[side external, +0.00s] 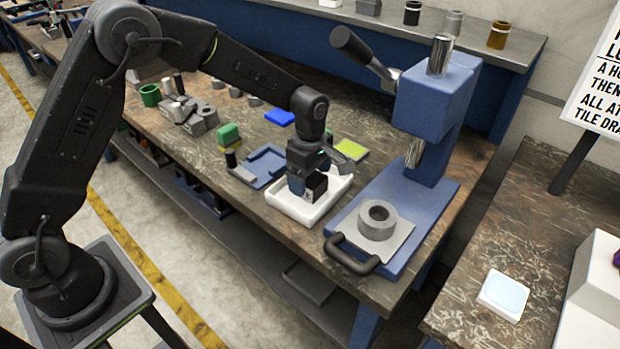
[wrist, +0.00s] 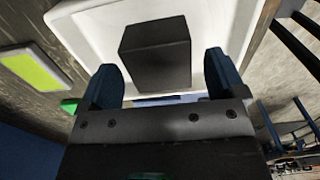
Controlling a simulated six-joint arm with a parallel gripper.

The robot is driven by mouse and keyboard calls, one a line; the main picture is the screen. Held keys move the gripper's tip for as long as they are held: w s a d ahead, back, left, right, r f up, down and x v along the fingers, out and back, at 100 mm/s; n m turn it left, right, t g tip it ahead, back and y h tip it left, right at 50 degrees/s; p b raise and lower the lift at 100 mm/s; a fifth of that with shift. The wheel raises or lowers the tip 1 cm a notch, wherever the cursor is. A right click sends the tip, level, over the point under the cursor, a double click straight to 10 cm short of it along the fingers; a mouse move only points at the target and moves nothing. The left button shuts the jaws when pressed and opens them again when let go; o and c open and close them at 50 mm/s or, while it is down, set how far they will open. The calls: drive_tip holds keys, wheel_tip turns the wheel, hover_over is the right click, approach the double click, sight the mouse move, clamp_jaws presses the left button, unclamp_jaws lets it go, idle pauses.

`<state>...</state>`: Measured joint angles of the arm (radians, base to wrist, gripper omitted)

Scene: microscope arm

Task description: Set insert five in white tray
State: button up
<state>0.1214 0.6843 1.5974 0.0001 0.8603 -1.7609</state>
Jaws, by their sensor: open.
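A white tray (side external: 277,203) lies on the bench beside the blue press, and it fills the top of the wrist view (wrist: 222,22). A plain black block (side external: 317,187), perhaps insert five, is in the tray; no number on it can be read. In the wrist view the block (wrist: 155,52) is over the tray floor, between and just beyond the blue fingertips. My gripper (side external: 303,184) is low over the tray, pointing down. Its fingers (wrist: 160,68) are apart, with gaps to the block on both sides. Whether the block rests fully on the tray floor is hard to tell.
A blue press (side external: 437,100) with a grey ring (side external: 377,219) on its base stands right of the tray. The bench's front edge is close to the tray.

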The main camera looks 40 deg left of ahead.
sight(309, 178)
wheel_tip(309, 178, up, 11)
drive_tip(key=s+a+r+m+t, duration=0.2)
drive_tip(key=s+r+m, duration=0.3)
drive_tip(key=s+r, duration=0.25)
drive_tip(key=s+a+m+t, duration=0.1)
drive_tip(key=s+a+m, duration=0.1)
drive_tip(key=s+m, duration=0.5)
drive_tip(key=s+a+r+m+t, duration=0.1)
drive_tip(key=s+m, duration=0.5)
drive_tip(key=s, duration=0.6)
drive_tip(key=shift+s+a+r+m+t, duration=0.3)
drive_tip(key=shift+s+a+m+t, duration=0.1)
drive_tip(key=shift+t, duration=0.4)
